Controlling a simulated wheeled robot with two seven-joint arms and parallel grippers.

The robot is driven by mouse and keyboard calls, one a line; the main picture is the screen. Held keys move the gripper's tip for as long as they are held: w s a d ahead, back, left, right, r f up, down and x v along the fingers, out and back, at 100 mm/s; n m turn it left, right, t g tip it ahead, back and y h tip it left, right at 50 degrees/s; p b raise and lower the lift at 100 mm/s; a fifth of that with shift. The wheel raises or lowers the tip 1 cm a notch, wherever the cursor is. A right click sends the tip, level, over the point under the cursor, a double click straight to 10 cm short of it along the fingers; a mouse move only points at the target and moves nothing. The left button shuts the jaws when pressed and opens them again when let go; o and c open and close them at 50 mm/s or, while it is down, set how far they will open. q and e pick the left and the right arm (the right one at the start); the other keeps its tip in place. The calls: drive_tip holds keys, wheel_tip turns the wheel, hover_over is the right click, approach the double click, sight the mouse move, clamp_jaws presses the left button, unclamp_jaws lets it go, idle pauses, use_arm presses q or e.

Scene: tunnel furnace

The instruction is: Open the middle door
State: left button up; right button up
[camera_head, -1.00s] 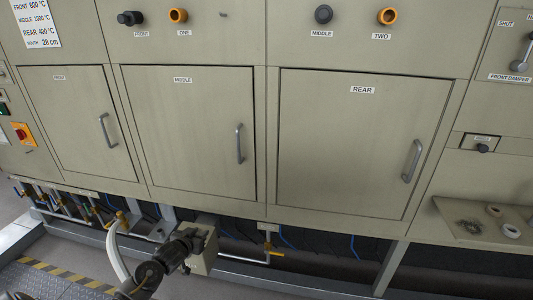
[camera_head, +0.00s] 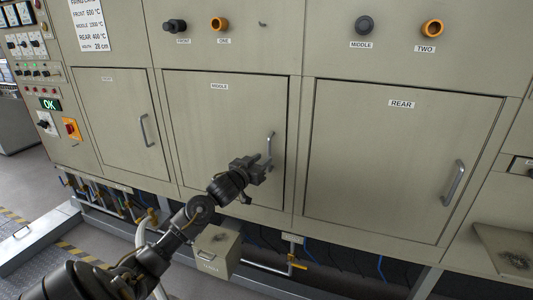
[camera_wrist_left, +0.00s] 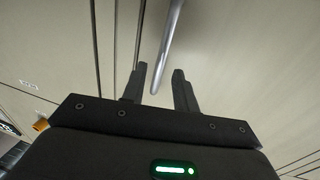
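The middle door (camera_head: 215,125) is a beige panel labelled "MIDDLE" and is shut flush in the furnace front. Its grey vertical bar handle (camera_head: 270,145) is near the door's right edge. My left gripper (camera_head: 266,161) is at the handle's lower part and hides its lower end. In the left wrist view the handle (camera_wrist_left: 170,45) runs down between the two open fingers (camera_wrist_left: 160,70), with a gap on each side. I cannot tell how deep the bar sits between them. My right gripper is not in view.
The front door (camera_head: 118,120) is to the left and the rear door (camera_head: 390,160) to the right, both shut with bar handles. Knobs are above. Below are pipes, yellow valves and a small beige box (camera_head: 218,250). A shelf (camera_head: 505,250) juts out at the lower right.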

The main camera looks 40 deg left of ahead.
sight(268, 169)
use_arm(q)
drive_tip(key=w, duration=0.3)
drive_tip(key=w+a, duration=0.1)
drive_tip(key=w, duration=0.1)
drive_tip(key=shift+w, duration=0.1)
clamp_jaws()
